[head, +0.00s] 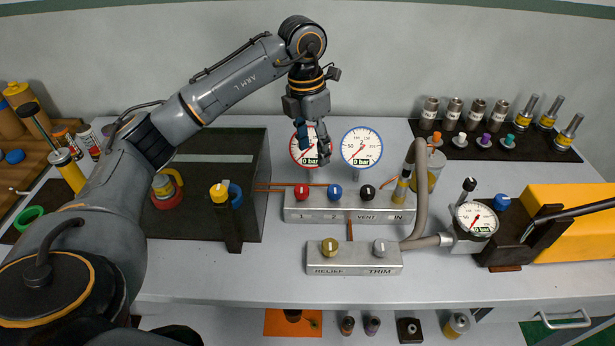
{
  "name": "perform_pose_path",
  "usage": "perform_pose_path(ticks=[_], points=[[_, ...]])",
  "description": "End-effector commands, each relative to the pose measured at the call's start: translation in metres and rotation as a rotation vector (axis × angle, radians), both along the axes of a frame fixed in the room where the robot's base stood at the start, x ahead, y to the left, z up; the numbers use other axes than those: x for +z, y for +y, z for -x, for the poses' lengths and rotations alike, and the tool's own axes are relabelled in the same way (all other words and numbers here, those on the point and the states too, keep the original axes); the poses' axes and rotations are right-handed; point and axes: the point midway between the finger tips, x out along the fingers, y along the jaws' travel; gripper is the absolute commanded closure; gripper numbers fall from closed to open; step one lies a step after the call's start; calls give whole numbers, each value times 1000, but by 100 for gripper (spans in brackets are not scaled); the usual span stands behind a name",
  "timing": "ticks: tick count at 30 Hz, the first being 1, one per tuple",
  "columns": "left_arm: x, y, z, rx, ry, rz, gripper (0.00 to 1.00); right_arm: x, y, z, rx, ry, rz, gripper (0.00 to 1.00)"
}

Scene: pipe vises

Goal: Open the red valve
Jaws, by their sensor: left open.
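The red valve is a small red knob (301,192) on the grey manifold block (350,213), above the label 1. A blue knob (335,192) and a black knob (367,192) stand to its right on the same block, the black one above VENT. My left gripper (313,148) is open and points down, above and behind the red knob and apart from it. Its fingers partly cover the red-rimmed gauge (302,158), which reads 0 bar. My right gripper is not in view.
A blue-rimmed gauge (361,147) stands close right of my left gripper. A lower block (354,262) carries RELIEF and TRIM knobs. A grey pipe (420,190) rises at the manifold's right end. The front bench strip is clear.

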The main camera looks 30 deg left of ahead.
Motion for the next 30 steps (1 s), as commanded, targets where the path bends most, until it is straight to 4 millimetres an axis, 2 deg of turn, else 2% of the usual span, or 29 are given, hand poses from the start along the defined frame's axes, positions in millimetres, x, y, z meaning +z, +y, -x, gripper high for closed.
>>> perform_pose_path(ticks=[1, 3, 8, 21, 24, 30], points=[[6, 14, 1, 23, 11, -44, 44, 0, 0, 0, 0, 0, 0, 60], [9, 26, 4, 42, 26, -81, 44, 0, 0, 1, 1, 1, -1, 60], [-4, 31, 6, 49, 36, -97, 44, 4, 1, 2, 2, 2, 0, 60], [-92, 29, 6, 46, 36, -93, 44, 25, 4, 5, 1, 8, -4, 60], [-108, 29, 6, 46, 34, -92, 44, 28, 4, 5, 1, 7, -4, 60], [-125, 29, 6, 46, 33, -92, 44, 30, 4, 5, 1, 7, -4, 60]])
